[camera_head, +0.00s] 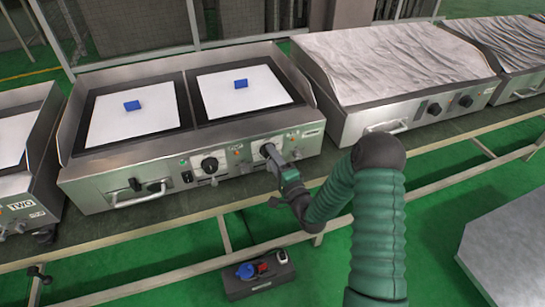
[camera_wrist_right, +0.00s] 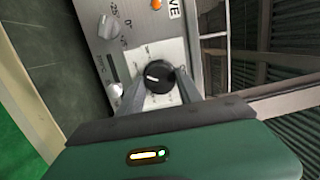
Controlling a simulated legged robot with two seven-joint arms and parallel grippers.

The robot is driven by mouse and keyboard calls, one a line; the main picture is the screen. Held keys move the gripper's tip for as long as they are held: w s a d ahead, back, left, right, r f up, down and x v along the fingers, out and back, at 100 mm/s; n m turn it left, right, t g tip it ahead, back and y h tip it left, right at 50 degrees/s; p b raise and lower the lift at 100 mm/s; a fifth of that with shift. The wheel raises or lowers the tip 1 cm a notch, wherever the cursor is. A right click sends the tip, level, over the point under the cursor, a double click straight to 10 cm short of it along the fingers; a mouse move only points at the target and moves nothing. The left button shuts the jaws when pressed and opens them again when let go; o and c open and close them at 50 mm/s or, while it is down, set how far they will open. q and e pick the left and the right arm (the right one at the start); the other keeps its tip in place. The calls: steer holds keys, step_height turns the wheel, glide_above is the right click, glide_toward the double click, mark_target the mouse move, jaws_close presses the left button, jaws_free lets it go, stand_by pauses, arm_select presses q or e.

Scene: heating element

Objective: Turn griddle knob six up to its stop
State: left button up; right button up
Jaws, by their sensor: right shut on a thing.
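The griddle (camera_head: 130,172) has two white plates in black frames and a steel front panel with knobs. In the right wrist view, a round black knob (camera_wrist_right: 157,74) with a white mark sits on a white dial plate (camera_wrist_right: 140,56). The two fingers of my right gripper (camera_wrist_right: 162,80) are on either side of this knob and shut on it. The number of this knob cannot be read. My left gripper is not in view.
Another dial knob (camera_head: 209,164) and a front handle (camera_head: 140,193) lie left on the panel. A covered unit (camera_head: 395,60) stands right. A dark box (camera_head: 258,277) lies below the bench rail.

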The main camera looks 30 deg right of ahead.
steer(key=shift+s+f, duration=0.1)
steer(key=shift+f, duration=0.15)
steer(key=o, duration=1.4)
steer(key=shift+c, duration=0.2)
steer(key=shift+r, duration=0.15)
steer(key=s+a+f+p, duration=0.1)
steer(key=s, duration=1.5)
steer(key=shift+s+a+f+p, duration=0.25)
steer(key=shift+a+p, duration=0.1)
steer(key=shift+p, duration=0.05)
